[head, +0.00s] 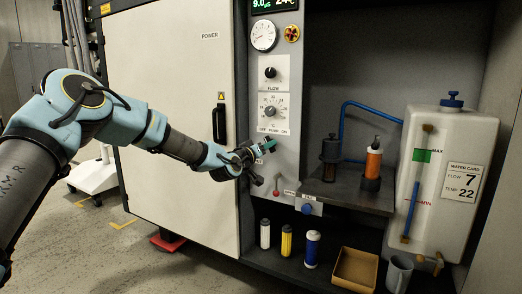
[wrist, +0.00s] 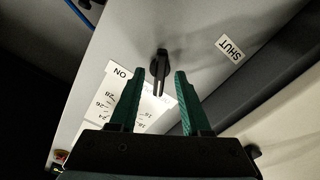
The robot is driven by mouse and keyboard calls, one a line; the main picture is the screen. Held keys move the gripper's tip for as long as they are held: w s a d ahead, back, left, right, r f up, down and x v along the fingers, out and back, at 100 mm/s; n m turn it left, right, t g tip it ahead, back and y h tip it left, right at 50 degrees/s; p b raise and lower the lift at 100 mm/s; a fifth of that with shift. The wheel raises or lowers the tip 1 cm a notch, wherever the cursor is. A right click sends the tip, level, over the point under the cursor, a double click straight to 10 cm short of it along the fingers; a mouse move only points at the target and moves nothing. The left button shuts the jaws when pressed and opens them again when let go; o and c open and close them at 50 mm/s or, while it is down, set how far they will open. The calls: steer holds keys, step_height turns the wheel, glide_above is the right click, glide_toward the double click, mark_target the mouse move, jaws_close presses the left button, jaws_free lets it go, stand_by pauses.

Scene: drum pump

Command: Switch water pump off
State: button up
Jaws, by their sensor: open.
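The pump switch is a small black knob (wrist: 160,64) on the grey panel, seen in the wrist view with a pale line along its handle. The handle points down the picture, towards my gripper. My gripper (wrist: 159,76) is open, with one green finger on each side of the handle; I cannot tell whether either touches it. In the head view, my gripper (head: 264,150) is at the panel below the "OFF PUMP ON" label (head: 272,131) and hides the switch.
The temperature dial (head: 270,110), flow knob (head: 270,73) and gauge (head: 263,36) are above on the panel. A red lever (head: 277,191) and blue knob (head: 307,209) are below. A shelf (head: 345,197) with two canisters and a water tank (head: 443,180) stand to the right.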

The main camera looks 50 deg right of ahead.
steer(key=p+v, duration=0.1)
steer(key=v, duration=0.9)
steer(key=shift+a, duration=0.2)
steer(key=shift+p, duration=0.3)
